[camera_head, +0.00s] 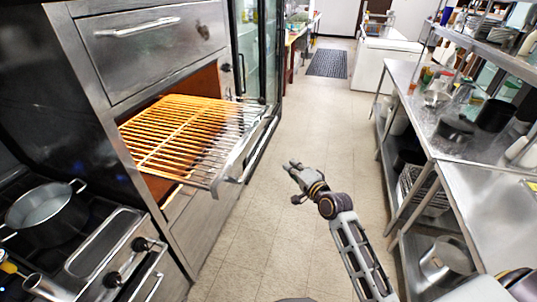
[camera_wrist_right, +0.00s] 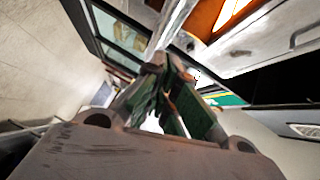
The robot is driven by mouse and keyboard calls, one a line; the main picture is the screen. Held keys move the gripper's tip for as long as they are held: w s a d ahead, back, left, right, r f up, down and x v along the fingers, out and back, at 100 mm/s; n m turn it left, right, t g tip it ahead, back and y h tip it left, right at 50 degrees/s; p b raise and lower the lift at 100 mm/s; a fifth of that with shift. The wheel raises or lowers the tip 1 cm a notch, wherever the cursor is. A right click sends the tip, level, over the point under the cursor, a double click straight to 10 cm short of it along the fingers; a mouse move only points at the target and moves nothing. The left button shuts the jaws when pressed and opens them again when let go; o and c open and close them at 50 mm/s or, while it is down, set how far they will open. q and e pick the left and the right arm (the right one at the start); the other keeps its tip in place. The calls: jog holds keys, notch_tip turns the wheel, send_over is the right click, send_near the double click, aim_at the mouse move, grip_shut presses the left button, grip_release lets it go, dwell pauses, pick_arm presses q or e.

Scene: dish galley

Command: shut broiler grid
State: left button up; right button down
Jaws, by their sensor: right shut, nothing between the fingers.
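The broiler grid (camera_head: 180,135) is a slatted metal rack, lit orange over most of its area. It sticks out of the broiler opening at left in the head view, with its steel front edge and handle bar (camera_head: 262,150) over the aisle. My right gripper (camera_head: 292,172) is shut and empty, to the right of the grid's front edge and apart from it in the head view. Its closed fingers show in the right wrist view (camera_wrist_right: 160,75), with steel and an orange-lit part beyond them. My left gripper is not in view.
A steel drawer front (camera_head: 150,45) is above the opening. A stove with a pot (camera_head: 45,212) is at lower left. Steel shelving (camera_head: 455,150) with cookware lines the right side. The tiled aisle floor (camera_head: 300,110) between is clear to a dark mat (camera_head: 327,63).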

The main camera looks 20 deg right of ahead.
jog(key=shift+m, duration=0.6)
jog(key=shift+w, duration=0.15)
jog(key=a+p+x, duration=0.2)
jog(key=a+x, duration=0.1)
jog(key=x, duration=0.9)
jog(key=shift+f+p, duration=0.25)
jog(key=shift+p, duration=0.05)
dwell(0.4)
jog(key=shift+w, duration=0.1)
dwell(0.3)
